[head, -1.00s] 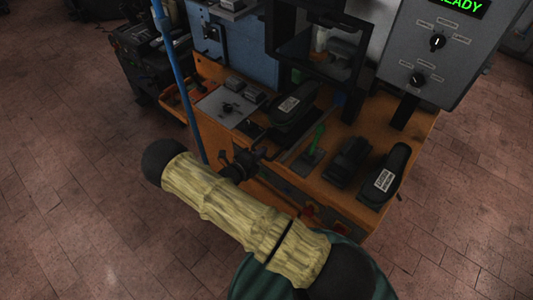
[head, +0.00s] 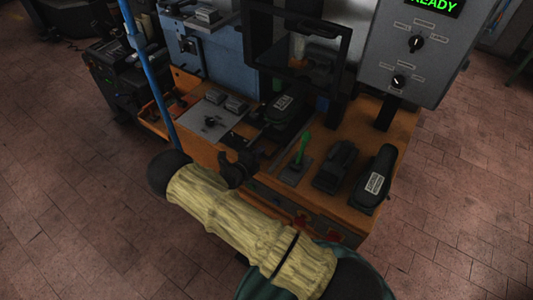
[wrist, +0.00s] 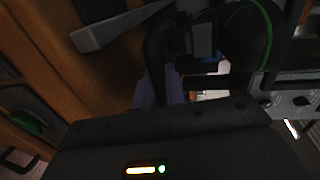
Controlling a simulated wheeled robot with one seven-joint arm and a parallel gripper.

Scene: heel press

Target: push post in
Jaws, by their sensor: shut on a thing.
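My gripper (head: 237,167) is a dark shape at the front left edge of the orange bench, partly behind my pale arm. In the wrist view its dark body fills the bottom, and it is shut on a dark part (wrist: 202,38) whose shape is unclear. A dark round piece with a green rim (wrist: 262,35) sits beside it. In the head view a black shoe-shaped piece with a label (head: 288,108) lies below the black frame (head: 345,65). I cannot tell which part is the post; the grip's contact is hidden.
The orange bench (head: 355,219) carries a green lever (head: 303,147), a black block (head: 335,166) and another labelled black piece (head: 374,180). A grey control box (head: 412,65) reads READY. A blue pole (head: 150,75) stands at left. The brick floor (head: 80,215) is clear at left.

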